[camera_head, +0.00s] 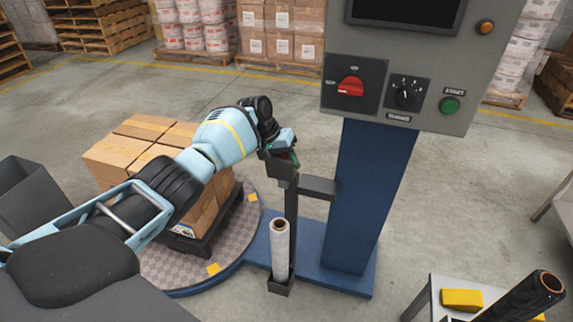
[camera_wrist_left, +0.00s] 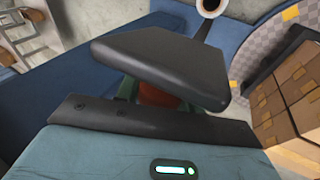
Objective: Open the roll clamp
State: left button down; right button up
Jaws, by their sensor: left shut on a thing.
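The roll clamp is at the head of the dark film carriage post (camera_head: 291,205), which is joined by a short arm to the blue column. My left gripper (camera_head: 284,146) is at the top of this post and mostly hides the clamp. In the left wrist view, a reddish-orange part (camera_wrist_left: 158,94) with green at its side shows between the dark fingers of my left gripper, which is shut on it. I take this part for the clamp, but cannot tell its position. A white film roll (camera_head: 280,250) stands upright in the holder below. My right gripper is not in view.
The blue column (camera_head: 366,200) carries a grey control panel (camera_head: 420,118) with a red switch. Stacked cartons (camera_head: 120,158) stand on a pallet on the round turntable (camera_head: 165,268). A small table (camera_head: 442,284) with yellow items and a dark roll (camera_head: 522,298) are at the lower right.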

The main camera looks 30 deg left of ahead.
pick_arm(q)
jog(key=shift+w+r, duration=0.15)
jog(key=shift+w, duration=0.05)
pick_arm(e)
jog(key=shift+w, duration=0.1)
pick_arm(q)
jog(key=c, duration=0.9)
grip_release()
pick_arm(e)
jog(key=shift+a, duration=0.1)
pick_arm(q)
jog(key=p+v, duration=0.1)
jog(key=v, duration=0.5)
jog(key=shift+a+r+p, duration=0.1)
jog(key=shift+r+p, duration=0.2)
jog(key=shift+s+a+r, duration=0.2)
jog(key=shift+r, duration=0.35)
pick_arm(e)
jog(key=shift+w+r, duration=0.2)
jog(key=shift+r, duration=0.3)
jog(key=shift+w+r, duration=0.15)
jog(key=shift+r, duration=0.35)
